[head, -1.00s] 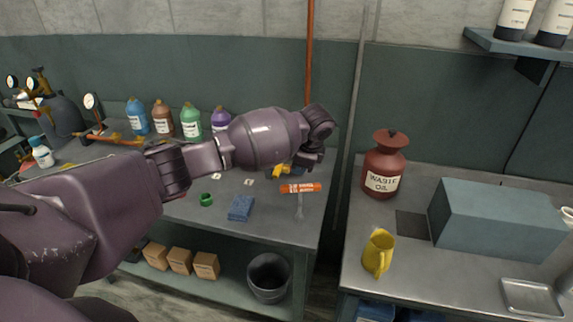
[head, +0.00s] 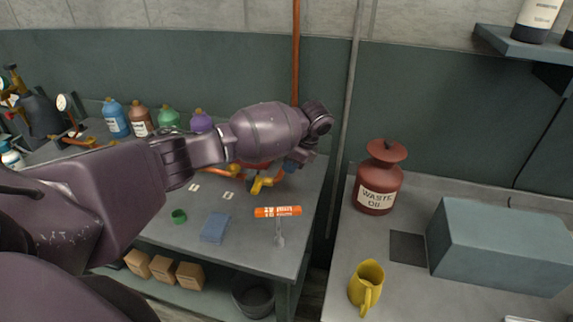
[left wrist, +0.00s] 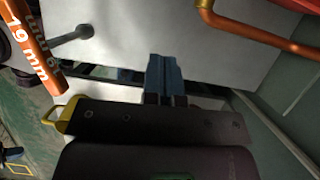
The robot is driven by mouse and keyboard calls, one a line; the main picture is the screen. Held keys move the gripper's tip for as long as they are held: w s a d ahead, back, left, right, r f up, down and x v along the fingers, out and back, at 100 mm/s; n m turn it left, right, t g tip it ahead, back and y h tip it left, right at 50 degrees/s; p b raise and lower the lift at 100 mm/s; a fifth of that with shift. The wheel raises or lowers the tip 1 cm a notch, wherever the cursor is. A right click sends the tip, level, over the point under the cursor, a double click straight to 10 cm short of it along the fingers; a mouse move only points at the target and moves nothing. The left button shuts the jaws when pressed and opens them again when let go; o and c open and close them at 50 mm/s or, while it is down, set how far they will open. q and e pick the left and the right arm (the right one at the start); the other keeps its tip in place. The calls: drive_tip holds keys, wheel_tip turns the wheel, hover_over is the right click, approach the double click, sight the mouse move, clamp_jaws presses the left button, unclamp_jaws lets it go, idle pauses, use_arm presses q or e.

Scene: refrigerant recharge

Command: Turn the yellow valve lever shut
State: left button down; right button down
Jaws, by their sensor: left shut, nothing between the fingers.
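The yellow valve lever (head: 262,183) sits on the copper pipework at the back right of the left bench. Its exact angle is hard to read. My left gripper (head: 291,166) is just right of and above the lever in the head view, with a small gap in the picture. Depth between them is unclear. The left wrist view shows its blue-grey fingers (left wrist: 164,80) shut, with nothing between them. A bent copper pipe (left wrist: 208,14) shows there at the upper right, but I cannot make out the lever. My right gripper is out of view.
An orange tube (head: 278,211) and a blue block (head: 215,227) lie in front of the valve. A vertical copper pipe (head: 296,60) rises behind. The right bench holds a waste oil can (head: 378,178), yellow mug (head: 366,287) and large grey-green box (head: 495,245).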

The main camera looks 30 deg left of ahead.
sight(260, 181)
use_arm(q)
drive_tip(key=a+f, duration=0.2)
drive_tip(key=s+a+f+p, duration=0.1)
drive_tip(key=a+f, duration=0.1)
drive_tip(key=f, duration=0.1)
drive_tip(key=a+f, duration=0.2)
drive_tip(key=shift+s+a+f, duration=0.35)
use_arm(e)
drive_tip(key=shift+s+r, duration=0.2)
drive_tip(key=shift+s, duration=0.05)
